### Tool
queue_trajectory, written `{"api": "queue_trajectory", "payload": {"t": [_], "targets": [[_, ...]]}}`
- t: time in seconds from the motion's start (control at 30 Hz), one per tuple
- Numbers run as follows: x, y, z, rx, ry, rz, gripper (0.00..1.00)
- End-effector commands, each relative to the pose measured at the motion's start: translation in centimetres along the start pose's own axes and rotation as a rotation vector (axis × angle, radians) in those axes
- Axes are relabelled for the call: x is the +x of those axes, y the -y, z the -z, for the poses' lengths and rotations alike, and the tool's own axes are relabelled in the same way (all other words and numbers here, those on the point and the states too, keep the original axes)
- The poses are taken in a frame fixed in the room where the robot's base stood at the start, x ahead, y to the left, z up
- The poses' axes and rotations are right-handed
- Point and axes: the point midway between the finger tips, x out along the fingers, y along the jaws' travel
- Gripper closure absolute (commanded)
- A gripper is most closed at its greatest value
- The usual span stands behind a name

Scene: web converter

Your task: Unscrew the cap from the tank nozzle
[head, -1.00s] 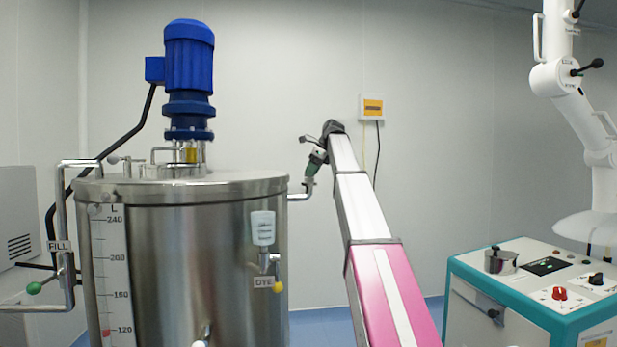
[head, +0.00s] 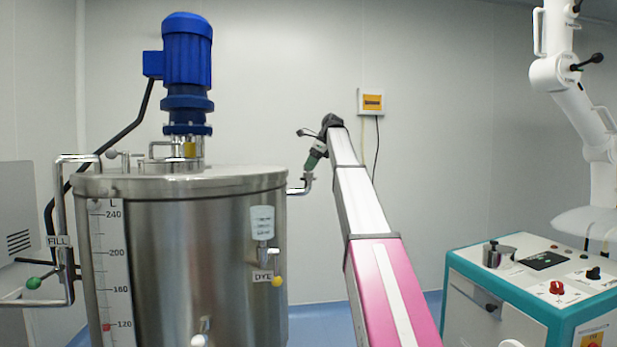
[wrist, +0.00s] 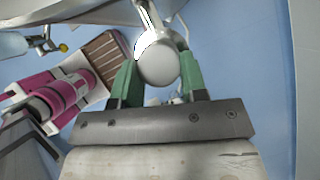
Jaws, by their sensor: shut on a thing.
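The steel tank (head: 165,250) stands at the left in the head view. A bent metal nozzle (head: 301,188) comes off its right side near the top. My gripper (head: 313,158) is at the upturned end of this nozzle. In the wrist view, a round grey cap (wrist: 158,65) sits between the two green fingers of my gripper (wrist: 160,75), and they are shut on it. The nozzle pipe (wrist: 147,15) shows just beyond the cap. In the head view the cap is hidden by the fingers. I cannot tell whether the cap is still threaded on.
A blue motor (head: 188,65) stands on the tank lid. A fill pipe (head: 62,200) with a green-knobbed valve is at the tank's left. A dye cup (head: 262,222) hangs on its front. A teal-edged console (head: 475,285) stands at the right. The wall behind is bare around a small box (head: 371,102).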

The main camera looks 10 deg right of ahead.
Motion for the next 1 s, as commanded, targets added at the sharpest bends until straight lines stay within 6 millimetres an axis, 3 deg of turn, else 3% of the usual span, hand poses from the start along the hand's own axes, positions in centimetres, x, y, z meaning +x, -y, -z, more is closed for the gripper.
{"api": "queue_trajectory", "payload": {"t": [1.0], "targets": [[-3.5, 0.1, -1.9, 0.0, 0.0, 0.0, 0.93]]}}
